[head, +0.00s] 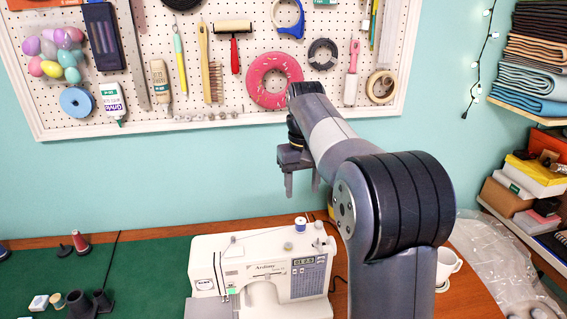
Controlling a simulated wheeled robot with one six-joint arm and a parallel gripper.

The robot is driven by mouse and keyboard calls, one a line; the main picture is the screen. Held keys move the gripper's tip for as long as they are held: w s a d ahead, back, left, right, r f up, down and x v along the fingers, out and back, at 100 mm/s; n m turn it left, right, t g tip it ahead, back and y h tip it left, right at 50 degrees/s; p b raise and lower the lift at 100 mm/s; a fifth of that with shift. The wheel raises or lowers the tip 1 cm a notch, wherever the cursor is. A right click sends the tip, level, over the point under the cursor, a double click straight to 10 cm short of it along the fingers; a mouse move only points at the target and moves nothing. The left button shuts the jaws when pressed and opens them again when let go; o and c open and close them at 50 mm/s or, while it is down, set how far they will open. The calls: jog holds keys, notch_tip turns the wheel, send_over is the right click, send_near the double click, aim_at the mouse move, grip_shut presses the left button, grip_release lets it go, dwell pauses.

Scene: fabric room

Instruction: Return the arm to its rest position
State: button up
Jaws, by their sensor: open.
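My arm rises from the bottom right and bends at a large dark joint. My gripper (302,184) hangs at its end, pointing down, with two fingers apart and nothing visible between them. It is in front of the teal wall, above the back of the white sewing machine (265,248), and apart from it. The sewing machine stands on the table, with its right side partly behind my arm.
A green mat (130,275) covers the table's left, with spools and small dark containers (90,303) on it. A white mug (447,264) stands right of my arm. A pegboard (140,105) with tools hangs behind. Shelves (540,100) of folded fabric stand at right.

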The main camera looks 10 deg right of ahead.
aim_at(301, 222)
notch_tip(301, 222, down, 10)
jog(key=shift+f, duration=0.2)
jog(key=shift+r, duration=0.4)
jog(key=shift+f, duration=0.1)
